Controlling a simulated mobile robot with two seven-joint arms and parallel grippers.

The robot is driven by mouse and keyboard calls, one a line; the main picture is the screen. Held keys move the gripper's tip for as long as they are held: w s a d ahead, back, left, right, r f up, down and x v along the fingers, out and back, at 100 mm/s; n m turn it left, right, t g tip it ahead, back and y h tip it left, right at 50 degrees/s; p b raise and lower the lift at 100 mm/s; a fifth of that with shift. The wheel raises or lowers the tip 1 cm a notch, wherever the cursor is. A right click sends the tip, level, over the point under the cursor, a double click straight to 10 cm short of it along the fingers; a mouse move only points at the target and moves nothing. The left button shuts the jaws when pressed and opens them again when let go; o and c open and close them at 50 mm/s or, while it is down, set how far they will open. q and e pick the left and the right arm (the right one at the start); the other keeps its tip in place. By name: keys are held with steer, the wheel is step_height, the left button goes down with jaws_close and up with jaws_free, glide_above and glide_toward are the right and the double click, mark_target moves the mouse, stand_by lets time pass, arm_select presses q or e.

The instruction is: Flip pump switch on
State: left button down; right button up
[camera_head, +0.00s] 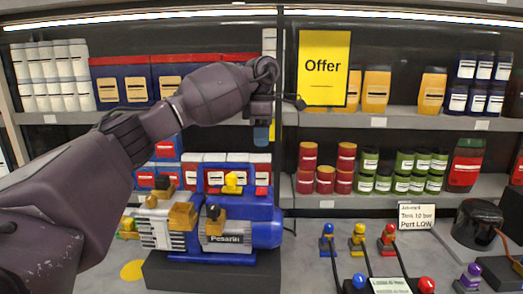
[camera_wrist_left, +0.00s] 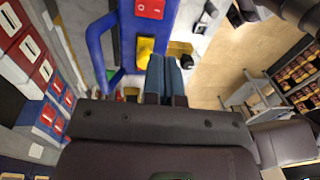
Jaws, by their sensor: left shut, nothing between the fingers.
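The blue vacuum pump (camera_head: 265,226) labelled Pesarin stands on a dark block on the counter. A small red switch (camera_head: 262,191) sits on top of its right part. In the left wrist view the red switch (camera_wrist_left: 150,9) shows at the top edge with white marks, above a yellow part (camera_wrist_left: 145,48). Whether it is on or off I cannot tell. The pump's blue handle (camera_wrist_left: 97,45) is left of it. My left gripper (camera_head: 262,135) is shut and empty, pointing down above the pump, apart from the switch. Its blue fingers (camera_wrist_left: 164,75) also show in the left wrist view. My right gripper is not in view.
Shelves with boxes and jars stand behind the pump, with a yellow Offer sign (camera_head: 324,67) in front. Several coloured valves on hoses and a small white sign (camera_head: 417,217) are on the right. A dark round device (camera_head: 477,222) stands far right.

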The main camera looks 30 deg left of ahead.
mark_target(261, 192)
arm_select(q)
steer(key=f, duration=0.7)
steer(key=s+f+p, duration=0.1)
steer(key=f, duration=0.3)
steer(key=shift+d, duration=0.35)
steer(key=shift+s+f, duration=0.1)
steer(key=shift+f, duration=0.5)
steer(key=shift+f+t+b, duration=0.3)
steer(key=shift+f+b, duration=0.1)
steer(key=shift+f, duration=0.1)
steer(key=shift+s+d+r+y, duration=0.15)
steer(key=shift+r+y, duration=0.05)
steer(key=shift+y, duration=0.1)
